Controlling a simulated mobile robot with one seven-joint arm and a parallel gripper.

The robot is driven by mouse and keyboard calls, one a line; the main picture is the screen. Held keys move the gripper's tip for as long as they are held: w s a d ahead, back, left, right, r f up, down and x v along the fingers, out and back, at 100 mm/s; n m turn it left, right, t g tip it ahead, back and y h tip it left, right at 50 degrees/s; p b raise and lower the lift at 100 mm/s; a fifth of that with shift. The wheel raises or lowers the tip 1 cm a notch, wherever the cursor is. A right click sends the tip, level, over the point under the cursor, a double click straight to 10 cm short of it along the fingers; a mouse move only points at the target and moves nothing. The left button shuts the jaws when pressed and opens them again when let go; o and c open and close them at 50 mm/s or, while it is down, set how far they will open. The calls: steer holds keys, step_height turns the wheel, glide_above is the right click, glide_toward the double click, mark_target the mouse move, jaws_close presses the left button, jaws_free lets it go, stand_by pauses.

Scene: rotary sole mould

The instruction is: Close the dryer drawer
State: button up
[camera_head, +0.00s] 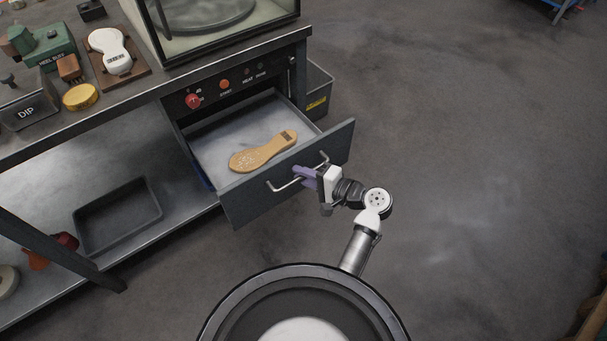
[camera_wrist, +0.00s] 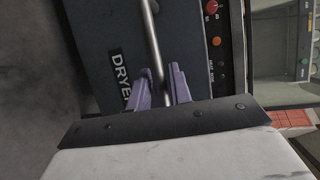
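The dryer drawer (camera_head: 285,188) is pulled out from under the bench, its dark front panel standing well clear of the cabinet. A tan shoe sole (camera_head: 262,152) lies inside it. A metal bar handle (camera_head: 287,185) is on the front; the handle (camera_wrist: 151,35) also shows in the wrist view, beside a label reading "DRYE", partly hidden by a finger. My gripper (camera_head: 304,173) is at the right part of the handle. In the wrist view its purple fingers (camera_wrist: 160,85) stand apart on either side of the bar, with a visible gap on the right side.
A control panel (camera_head: 235,83) with red and orange knobs sits above the drawer. A grey bin (camera_head: 318,85) stands behind the drawer's right side. A dark tray (camera_head: 118,215) lies on the lower shelf.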

jaws_close()
steer(key=w+a+b, duration=0.4)
steer(key=w+a, duration=0.4)
steer(key=w, duration=0.4)
steer(key=w+a+b, duration=0.4)
steer(key=w+a, duration=0.5)
steer(key=w, duration=0.2)
steer(key=shift+w+r, duration=0.15)
steer(key=shift+w, duration=0.25)
steer(key=shift+o, duration=0.4)
jaws_free()
steer(key=shift+a, duration=0.1)
